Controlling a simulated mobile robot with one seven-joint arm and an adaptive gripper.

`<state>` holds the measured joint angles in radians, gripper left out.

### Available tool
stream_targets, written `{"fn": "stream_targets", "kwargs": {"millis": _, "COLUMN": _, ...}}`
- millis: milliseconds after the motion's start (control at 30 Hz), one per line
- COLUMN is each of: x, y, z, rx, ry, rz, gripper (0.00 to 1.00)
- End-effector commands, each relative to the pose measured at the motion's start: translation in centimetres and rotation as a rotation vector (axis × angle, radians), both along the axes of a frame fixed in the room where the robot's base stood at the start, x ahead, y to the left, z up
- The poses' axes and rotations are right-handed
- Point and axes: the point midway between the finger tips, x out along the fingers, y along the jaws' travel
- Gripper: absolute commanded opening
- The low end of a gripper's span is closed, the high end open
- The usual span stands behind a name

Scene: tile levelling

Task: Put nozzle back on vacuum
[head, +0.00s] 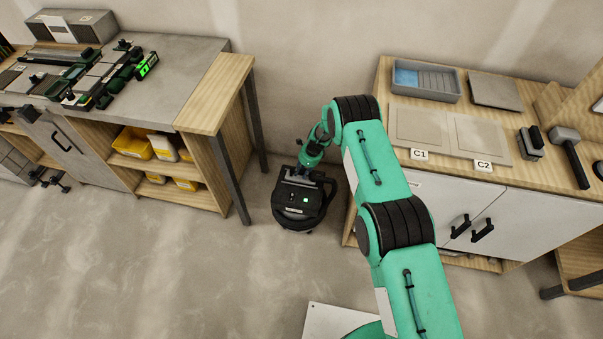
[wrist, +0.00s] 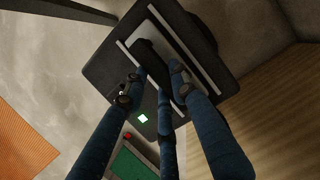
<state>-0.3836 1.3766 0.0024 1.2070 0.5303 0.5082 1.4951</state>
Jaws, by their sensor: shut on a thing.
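The vacuum (head: 297,213) is a black box-shaped unit on the floor between the two benches, with a small lit green-white light on it. It also shows in the wrist view (wrist: 205,40), its top framed by pale strips. My gripper (head: 312,160) is right over its top in the head view. In the wrist view my blue-sleeved gripper fingers (wrist: 156,76) are closed around a dark piece, seemingly the nozzle (wrist: 148,55), at the vacuum's top. The fingers hide part of it. I cannot tell whether the nozzle is seated or just above the top.
The left workbench (head: 190,85) has a leg close to the vacuum. The right cabinet (head: 430,190) stands just right of the vacuum, and its wooden side (wrist: 270,110) is close in the wrist view. The floor (head: 170,270) in front is clear.

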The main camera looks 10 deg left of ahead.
Motion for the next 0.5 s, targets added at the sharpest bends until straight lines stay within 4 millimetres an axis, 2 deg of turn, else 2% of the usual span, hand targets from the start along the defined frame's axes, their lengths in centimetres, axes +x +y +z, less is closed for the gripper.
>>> {"fn": "stream_targets", "kwargs": {"millis": 400, "x": 0.09, "y": 0.05, "z": -0.26, "rx": 0.001, "ry": -0.001, "rz": 0.000, "gripper": 0.05}}
{"fn": "stream_targets", "kwargs": {"millis": 433, "x": 0.03, "y": 0.01, "z": -0.23, "rx": 0.000, "ry": -0.001, "rz": 0.000, "gripper": 0.32}}
{"fn": "stream_targets", "kwargs": {"millis": 500, "x": 0.03, "y": 0.01, "z": -0.19, "rx": 0.000, "ry": 0.000, "rz": 0.000, "gripper": 0.45}}
